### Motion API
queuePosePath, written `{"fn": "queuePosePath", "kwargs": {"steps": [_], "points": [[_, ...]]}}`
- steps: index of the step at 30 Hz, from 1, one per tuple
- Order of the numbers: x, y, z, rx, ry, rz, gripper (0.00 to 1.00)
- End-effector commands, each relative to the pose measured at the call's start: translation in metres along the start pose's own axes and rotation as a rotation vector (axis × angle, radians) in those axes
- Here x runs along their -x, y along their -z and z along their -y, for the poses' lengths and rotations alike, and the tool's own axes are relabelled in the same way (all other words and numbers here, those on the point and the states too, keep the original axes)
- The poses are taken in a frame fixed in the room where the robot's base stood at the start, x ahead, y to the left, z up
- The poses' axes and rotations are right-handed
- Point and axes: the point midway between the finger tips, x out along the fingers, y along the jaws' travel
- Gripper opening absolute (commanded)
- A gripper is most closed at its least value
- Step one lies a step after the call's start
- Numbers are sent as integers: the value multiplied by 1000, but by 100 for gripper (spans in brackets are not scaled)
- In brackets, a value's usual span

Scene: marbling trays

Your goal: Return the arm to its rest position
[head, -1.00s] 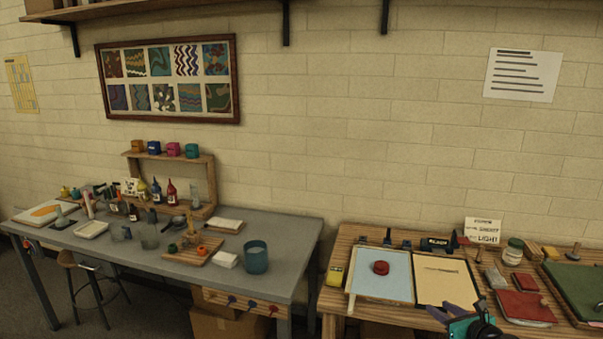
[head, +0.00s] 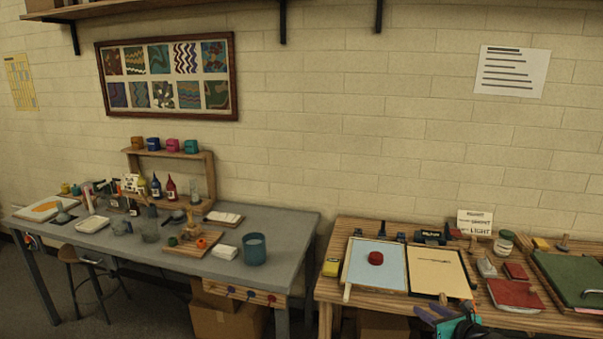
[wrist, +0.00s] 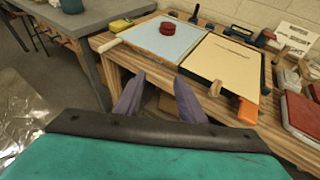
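My gripper (head: 428,314) shows at the bottom edge of the head view, in front of the wooden table on the right. Its purple fingers and teal body are partly cut off by the frame. In the wrist view my gripper (wrist: 158,94) has its two purple fingers spread apart with nothing between them. The fingers point towards the front edge of the wooden table (wrist: 120,56), and the floor and the table's underside show between and around them.
The wooden table (head: 340,228) bears a light-blue tray (head: 360,281) with a red round thing (head: 376,258) on it, a cream tray (head: 438,272), and a red pad (head: 515,294). A grey table (head: 290,232) with bottles stands left. A floor gap separates the tables.

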Motion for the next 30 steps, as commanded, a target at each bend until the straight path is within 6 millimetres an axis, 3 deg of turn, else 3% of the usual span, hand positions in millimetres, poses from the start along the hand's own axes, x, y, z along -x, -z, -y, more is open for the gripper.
{"fn": "queuePosePath", "kwargs": {"steps": [8, 13, 21, 30], "points": [[-32, 36, -47, -7, -75, -37, 36], [-56, 76, -90, -2, -141, -89, 36], [-83, 175, -178, 95, -295, -247, 36], [-77, 296, -268, 374, -525, -425, 36]]}}
